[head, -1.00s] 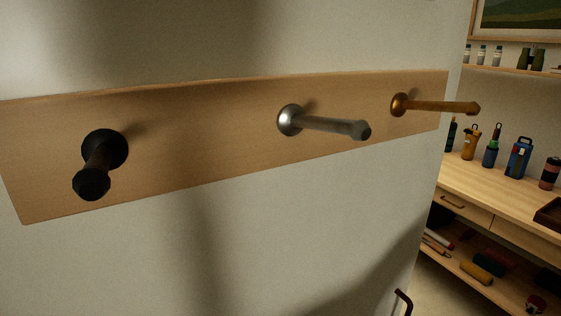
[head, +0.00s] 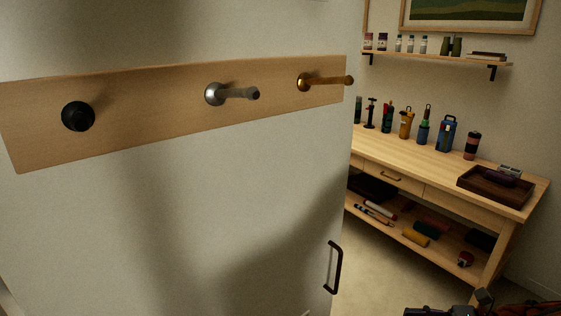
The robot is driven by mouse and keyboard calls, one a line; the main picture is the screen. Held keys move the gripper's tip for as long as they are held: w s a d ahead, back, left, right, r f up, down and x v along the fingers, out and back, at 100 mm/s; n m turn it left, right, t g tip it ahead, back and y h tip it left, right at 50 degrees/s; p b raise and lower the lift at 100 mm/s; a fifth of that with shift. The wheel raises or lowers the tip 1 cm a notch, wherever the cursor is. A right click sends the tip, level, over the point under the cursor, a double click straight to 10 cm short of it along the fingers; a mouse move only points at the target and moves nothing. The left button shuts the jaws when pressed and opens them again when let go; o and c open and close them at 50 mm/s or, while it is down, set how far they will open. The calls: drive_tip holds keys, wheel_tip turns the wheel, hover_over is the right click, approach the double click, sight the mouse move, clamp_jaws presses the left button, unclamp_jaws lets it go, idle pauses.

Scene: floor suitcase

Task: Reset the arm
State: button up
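My gripper cannot be made out in the head view. A dark shape with reddish parts (head: 455,311) is cut off by the bottom right edge, and I cannot tell what it is. A wooden rail (head: 150,100) with three pegs runs across the pale panel in front of me. The black peg (head: 78,116) is at the left, the silver peg (head: 232,94) in the middle and the brass peg (head: 325,81) at the right. All three pegs are bare.
The pale panel (head: 200,220) with a black handle (head: 335,267) fills the left side. Beyond it stands a wooden workbench (head: 400,165) with bottles, tools and a dark tray (head: 495,190). A shelf (head: 430,58) hangs above. Bare floor (head: 385,270) shows between panel and bench.

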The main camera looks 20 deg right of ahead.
drive_tip(key=w+a+r+n+g+h+p, duration=0.1)
drive_tip(key=w+a+r+n+g, duration=0.15)
drive_tip(key=a+n+g, duration=0.4)
drive_tip(key=w+a+r+n+g+h+p, duration=0.1)
drive_tip(key=a+r+n+g, duration=0.2)
drive_tip(key=a, duration=0.6)
drive_tip(key=s+a+r+n+g+h+p, duration=0.1)
drive_tip(key=s+a+r+n+h+p, duration=0.2)
drive_tip(key=s+a+n+h, duration=0.6)
drive_tip(key=s+r+n+h, duration=0.1)
drive_tip(key=s+n+h, duration=0.1)
drive_tip(key=n+h, duration=0.2)
drive_tip(key=shift+n, duration=0.45)
idle(0.9)
